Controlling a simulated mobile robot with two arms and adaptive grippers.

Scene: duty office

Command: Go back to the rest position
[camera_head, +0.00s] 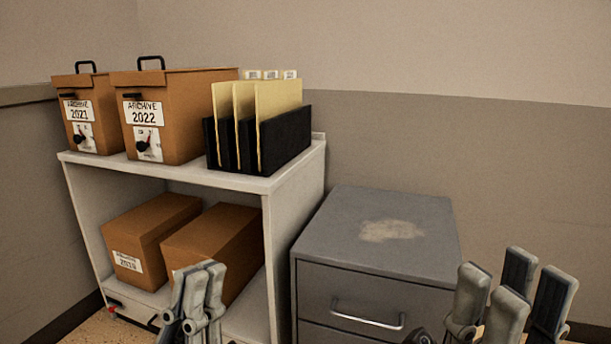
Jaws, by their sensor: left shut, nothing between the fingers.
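My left gripper (205,280) is at the bottom of the head view, left of centre. Its fingers are together with nothing between them, in front of the shelf's lower compartment. My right gripper (512,285) is at the bottom right, in front of the wall and to the right of the grey cabinet. Its fingers stand apart and I see nothing held between them. The lower parts of both grippers are cut off by the picture's edge.
A white shelf (293,210) holds boxes marked Archive 2021 (104,100) and Archive 2022 (190,110), and black file holders (285,138) with yellow folders. Brown boxes (150,222) lie below. A grey drawer cabinet (345,225) stands at right, its top clear.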

